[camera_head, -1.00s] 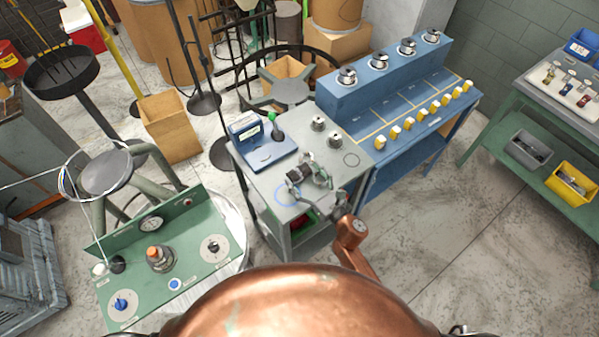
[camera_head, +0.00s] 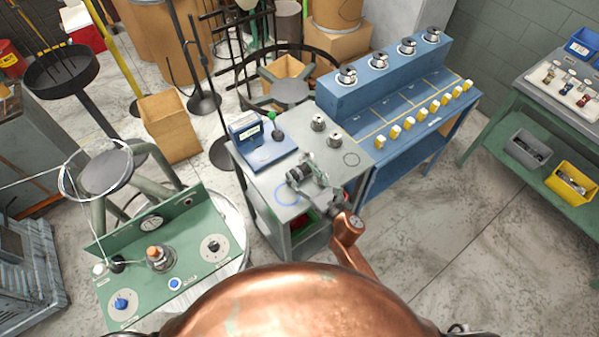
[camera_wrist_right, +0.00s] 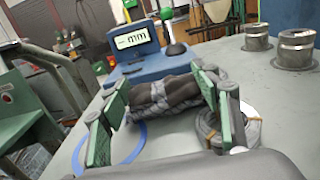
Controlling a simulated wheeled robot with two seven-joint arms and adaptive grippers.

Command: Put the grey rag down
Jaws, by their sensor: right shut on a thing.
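The grey rag (camera_wrist_right: 165,95) is a bunched dark grey and lighter checked roll between the green-padded fingers of my right gripper (camera_wrist_right: 160,115) in the right wrist view. The gripper is shut on it. In the head view, my right gripper (camera_head: 308,180) is over the front left of the grey bench top (camera_head: 326,152), and the rag (camera_head: 297,173) shows as a small dark lump. A blue ring (camera_head: 281,195) marked on the bench lies just beneath and beside them. I cannot tell whether the rag touches the bench. My left gripper is not in view.
A blue gauge (camera_head: 268,150) with a display stands behind the rag. Two metal cylinders (camera_head: 319,123) stand at the back right. A grey coil (camera_wrist_right: 232,130) lies right of the rag in the wrist view. A dark ring outline (camera_head: 351,159) marks clear bench at the right.

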